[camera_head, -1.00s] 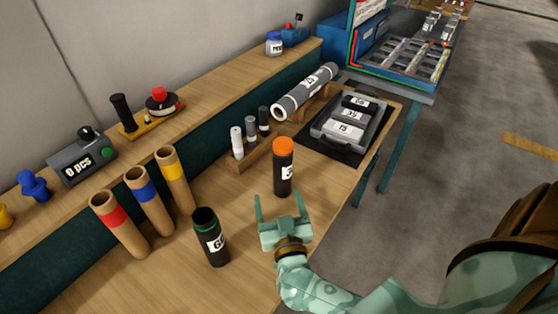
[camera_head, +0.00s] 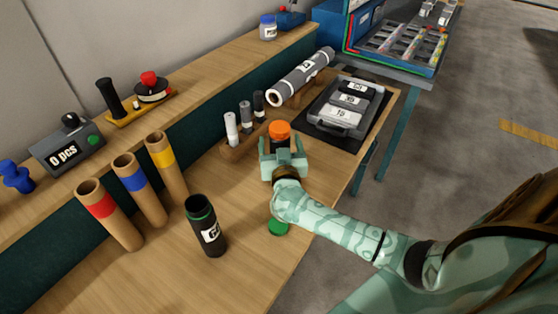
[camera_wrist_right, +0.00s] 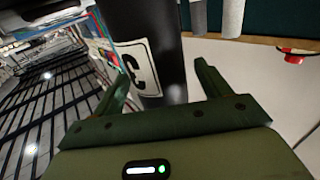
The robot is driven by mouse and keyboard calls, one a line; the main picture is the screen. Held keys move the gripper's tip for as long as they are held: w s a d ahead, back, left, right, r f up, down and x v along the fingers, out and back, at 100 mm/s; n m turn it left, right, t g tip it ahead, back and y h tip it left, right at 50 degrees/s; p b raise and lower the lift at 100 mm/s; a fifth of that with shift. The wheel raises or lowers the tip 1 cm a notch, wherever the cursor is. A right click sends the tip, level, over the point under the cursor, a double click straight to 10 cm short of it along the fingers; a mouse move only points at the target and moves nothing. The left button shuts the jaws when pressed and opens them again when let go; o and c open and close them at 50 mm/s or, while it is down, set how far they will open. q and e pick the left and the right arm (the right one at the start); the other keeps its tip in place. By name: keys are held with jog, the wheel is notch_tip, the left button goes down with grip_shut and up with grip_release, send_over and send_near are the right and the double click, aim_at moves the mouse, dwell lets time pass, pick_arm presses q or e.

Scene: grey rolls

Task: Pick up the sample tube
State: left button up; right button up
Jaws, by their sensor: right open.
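A black tube with an orange cap (camera_head: 280,131) stands upright on the wooden bench; my right gripper hides most of its body in the head view. In the right wrist view the black tube (camera_wrist_right: 150,45) with a white label stands between the two fingers. My right gripper (camera_head: 283,158) is open, with a finger on either side of the tube; I cannot tell whether they touch it. An open black tube with a green rim (camera_head: 206,230) stands at the front left of it. My left gripper is not in view.
Three cardboard tubes, including the red-banded one (camera_head: 106,212), stand at left. A small rack (camera_head: 240,145) holds several slim tubes behind my gripper. A grey roll (camera_head: 300,78) and a case (camera_head: 342,105) lie farther back. A green lid (camera_head: 278,227) lies near the bench edge.

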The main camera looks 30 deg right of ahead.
jog(key=shift+x, duration=1.1)
jog(key=c, duration=1.4)
